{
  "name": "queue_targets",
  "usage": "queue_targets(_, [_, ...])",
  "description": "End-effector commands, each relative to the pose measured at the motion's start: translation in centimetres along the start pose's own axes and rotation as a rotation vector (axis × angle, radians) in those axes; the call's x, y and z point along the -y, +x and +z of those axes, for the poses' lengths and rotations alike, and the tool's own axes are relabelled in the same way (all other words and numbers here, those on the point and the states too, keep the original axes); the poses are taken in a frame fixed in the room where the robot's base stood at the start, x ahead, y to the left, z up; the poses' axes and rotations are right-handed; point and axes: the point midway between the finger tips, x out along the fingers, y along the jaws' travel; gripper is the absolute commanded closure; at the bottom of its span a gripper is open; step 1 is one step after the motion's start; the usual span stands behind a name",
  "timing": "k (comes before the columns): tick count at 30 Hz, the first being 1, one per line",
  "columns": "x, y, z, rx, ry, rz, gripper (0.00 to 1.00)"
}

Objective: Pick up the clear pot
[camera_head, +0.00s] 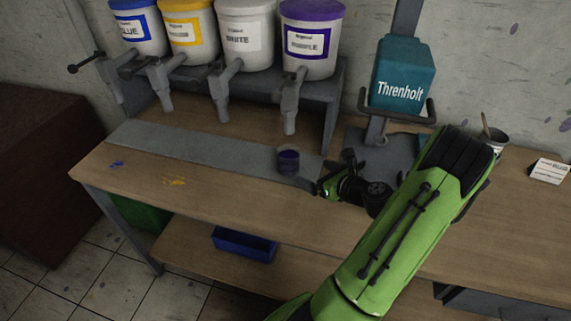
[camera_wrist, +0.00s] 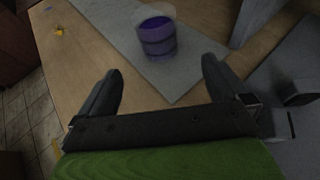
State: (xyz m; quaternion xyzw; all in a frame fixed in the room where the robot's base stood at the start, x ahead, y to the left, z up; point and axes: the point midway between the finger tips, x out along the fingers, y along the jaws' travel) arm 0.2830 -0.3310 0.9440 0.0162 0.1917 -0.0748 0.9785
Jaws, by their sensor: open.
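The clear pot (camera_head: 288,162) stands upright on the grey mat (camera_head: 215,150), below and slightly left of the purple bucket's tap. It holds something purple. In the wrist view the pot (camera_wrist: 157,38) is ahead of my gripper, a little beyond the fingertips and between their lines. My gripper (camera_wrist: 160,72) is open and empty, its two fingers spread apart. In the head view my gripper (camera_head: 320,188) is just right of and nearer than the pot, not visibly touching it.
Several paint buckets, including a purple one (camera_head: 311,40), stand on a grey rack with taps (camera_head: 290,110). A teal Threnholt machine (camera_head: 402,75) stands right. A cup (camera_head: 494,140) and a white card (camera_head: 549,171) are far right.

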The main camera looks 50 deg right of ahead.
Motion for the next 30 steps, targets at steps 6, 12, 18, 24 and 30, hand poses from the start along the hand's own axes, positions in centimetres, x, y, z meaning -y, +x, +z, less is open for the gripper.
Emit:
queue_targets(6, [-0.2, 5.7, -0.1, -0.001, -0.006, 0.007, 0.00])
queue_targets(12, [-0.2, 8.2, -0.1, -0.004, -0.006, 0.004, 0.00])
queue_targets(18, [-0.6, 11.9, 0.1, -0.003, -0.008, 0.005, 0.00])
queue_targets(24, [-0.5, 13.1, 0.2, -0.005, -0.005, 0.003, 0.00])
queue_targets(30, [-0.5, 13.0, 0.2, -0.005, -0.005, 0.003, 0.14])
